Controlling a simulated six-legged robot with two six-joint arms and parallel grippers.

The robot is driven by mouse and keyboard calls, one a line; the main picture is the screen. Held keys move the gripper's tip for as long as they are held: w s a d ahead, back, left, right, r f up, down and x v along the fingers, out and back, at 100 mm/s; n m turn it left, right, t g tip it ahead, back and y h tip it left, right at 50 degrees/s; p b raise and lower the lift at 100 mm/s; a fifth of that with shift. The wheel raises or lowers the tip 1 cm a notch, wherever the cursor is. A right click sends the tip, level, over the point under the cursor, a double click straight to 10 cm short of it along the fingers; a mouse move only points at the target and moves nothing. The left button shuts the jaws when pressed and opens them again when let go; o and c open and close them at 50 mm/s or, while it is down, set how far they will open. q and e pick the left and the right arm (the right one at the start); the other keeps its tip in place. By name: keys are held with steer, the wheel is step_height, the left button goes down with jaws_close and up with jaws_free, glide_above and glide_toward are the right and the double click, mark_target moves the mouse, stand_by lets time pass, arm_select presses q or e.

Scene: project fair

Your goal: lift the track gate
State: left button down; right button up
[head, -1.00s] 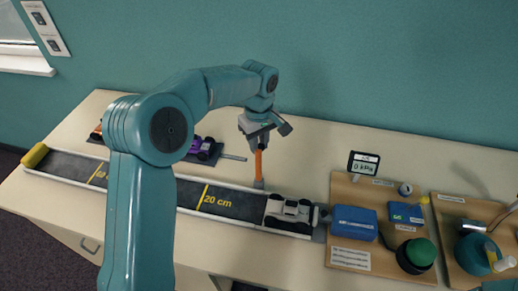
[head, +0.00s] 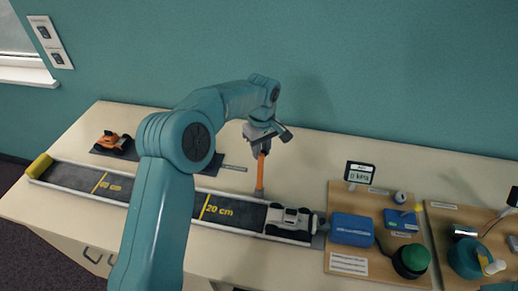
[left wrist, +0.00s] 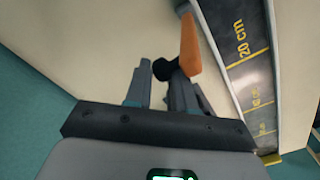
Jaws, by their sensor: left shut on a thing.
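The track gate (head: 261,170) is an orange bar on a grey post at the far edge of the track (head: 150,194). In the head view the bar points up from the post. My left gripper (head: 263,151) is at its upper end. In the left wrist view, my left gripper (left wrist: 165,78) is shut on the black knob at the end of the orange bar (left wrist: 190,45). A white toy car (head: 289,219) sits on the track just right of the gate. My right gripper is not in view.
An orange toy car (head: 111,141) stands on a dark mat behind the track. To the right are wooden boards (head: 340,195) with a blue box (head: 352,228), a gauge reading 0 kPa (head: 359,173) and a green-topped button (head: 410,258). The table behind the gate is clear.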

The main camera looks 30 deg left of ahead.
arm_select(q)
steer(key=shift+w+d+f, duration=0.2)
steer(key=shift+d+f, duration=0.2)
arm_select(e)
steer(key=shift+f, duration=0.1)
arm_select(q)
steer(key=c, duration=1.1)
jaws_free()
steer(key=shift+o, duration=0.8)
steer(key=shift+w+d+f, duration=0.15)
steer(key=shift+w+f, duration=0.15)
steer(key=shift+w, duration=0.35)
steer(key=shift+s+a+r, duration=0.25)
steer(key=shift+a+r, duration=0.05)
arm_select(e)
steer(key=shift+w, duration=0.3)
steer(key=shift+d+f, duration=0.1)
